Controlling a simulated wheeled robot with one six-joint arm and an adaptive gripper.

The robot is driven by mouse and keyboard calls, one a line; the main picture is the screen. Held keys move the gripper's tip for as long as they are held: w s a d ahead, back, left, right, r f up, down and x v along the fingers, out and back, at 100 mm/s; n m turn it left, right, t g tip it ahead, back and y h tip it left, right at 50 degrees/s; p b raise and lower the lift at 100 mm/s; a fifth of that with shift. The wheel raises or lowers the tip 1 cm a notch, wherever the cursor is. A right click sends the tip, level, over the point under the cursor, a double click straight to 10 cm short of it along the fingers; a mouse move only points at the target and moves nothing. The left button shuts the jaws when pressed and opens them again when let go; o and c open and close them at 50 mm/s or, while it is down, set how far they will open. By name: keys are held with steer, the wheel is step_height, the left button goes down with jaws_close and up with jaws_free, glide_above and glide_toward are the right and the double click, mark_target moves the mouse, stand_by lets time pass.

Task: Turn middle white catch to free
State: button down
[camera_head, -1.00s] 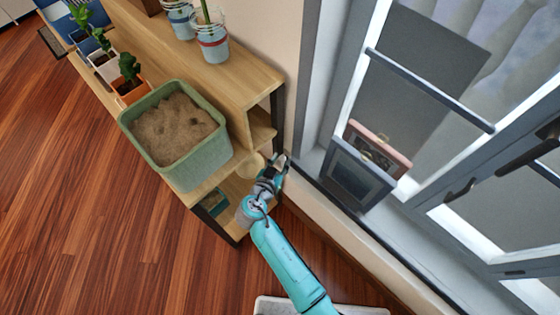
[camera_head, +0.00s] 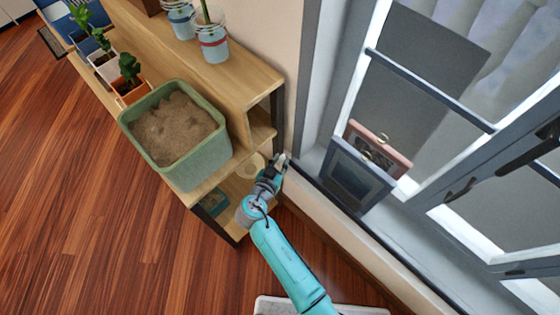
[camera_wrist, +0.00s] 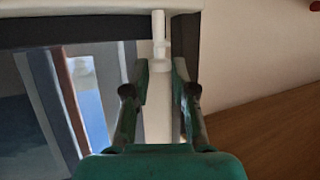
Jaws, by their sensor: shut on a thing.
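My gripper (camera_head: 281,160) is at the end of the wooden shelf, beside the wall and the lower corner of the window. In the wrist view, my gripper (camera_wrist: 160,67) has one finger on each side of a narrow upright white piece, the white catch (camera_wrist: 159,48). The fingers are shut on it. The catch stands against a dark frame with a pale edge above. Its lower part lies between the fingers. In the head view the catch cannot be made out behind my gripper. No other catches can be told apart.
A green sand-filled bin (camera_head: 205,161) sits on the wooden shelf (camera_head: 240,88) just left of my gripper. The window (camera_head: 420,85) and its sill, with two framed pictures (camera_head: 356,180), are close on the right. Open wooden floor (camera_head: 90,220) lies at the left.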

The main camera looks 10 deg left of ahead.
stand_by(0.3)
steer(key=c, duration=1)
jaws_free()
steer(key=shift+s, duration=0.1)
steer(key=v, duration=1.1)
steer(key=shift+s+a+r, duration=0.15)
steer(key=shift+s+r, duration=0.15)
